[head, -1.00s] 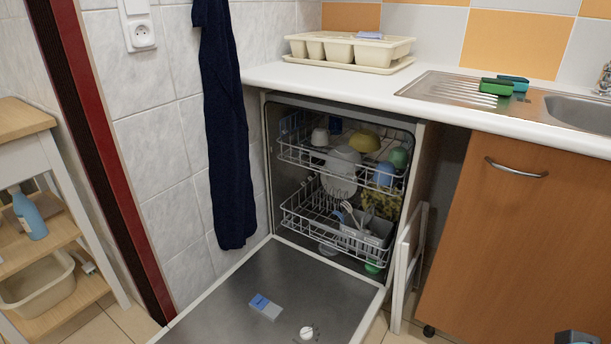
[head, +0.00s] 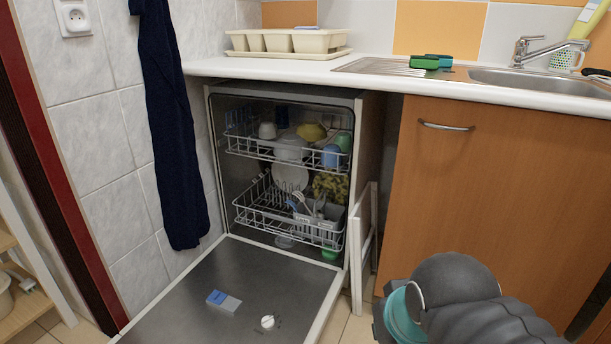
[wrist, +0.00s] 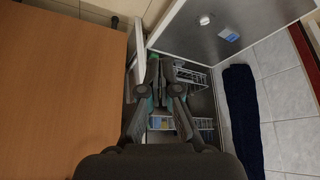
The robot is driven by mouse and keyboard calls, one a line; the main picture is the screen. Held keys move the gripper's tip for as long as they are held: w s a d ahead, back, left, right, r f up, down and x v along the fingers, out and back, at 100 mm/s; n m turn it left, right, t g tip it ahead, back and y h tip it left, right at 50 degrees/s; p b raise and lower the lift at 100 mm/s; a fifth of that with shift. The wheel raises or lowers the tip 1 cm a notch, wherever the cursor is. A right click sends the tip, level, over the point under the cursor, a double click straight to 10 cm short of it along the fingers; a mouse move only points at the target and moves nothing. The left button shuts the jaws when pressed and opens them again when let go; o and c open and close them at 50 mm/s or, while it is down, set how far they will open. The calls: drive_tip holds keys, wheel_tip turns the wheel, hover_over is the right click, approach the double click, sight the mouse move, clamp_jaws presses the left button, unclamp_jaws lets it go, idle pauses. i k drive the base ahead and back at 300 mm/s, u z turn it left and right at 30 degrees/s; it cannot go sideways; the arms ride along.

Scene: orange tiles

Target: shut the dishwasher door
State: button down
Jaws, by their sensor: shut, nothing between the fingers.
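The dishwasher (head: 368,135) stands open under the white counter. Its door (head: 255,265) is folded down flat in front of it, with the inner metal face up. The door also shows at the top of the wrist view (wrist: 195,45). The upper rack (head: 262,152) and lower rack (head: 262,216) are inside and hold dishes. My gripper (wrist: 167,72) is shut and empty in the wrist view. It overlaps the racks in that picture, and its distance to the door is hard to tell. In the head view only part of my arm shows, at the lower right.
A wooden cabinet (head: 490,190) with a handle is to the right. A dark towel (head: 168,130) hangs on the tiled wall at left. A wooden shelf (head: 20,305) stands at the lower left.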

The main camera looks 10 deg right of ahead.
sight(258, 280)
drive_tip(key=z, duration=0.4)
drive_tip(key=k, duration=0.55)
drive_tip(key=u, duration=1.25)
drive_tip(key=i, duration=0.5)
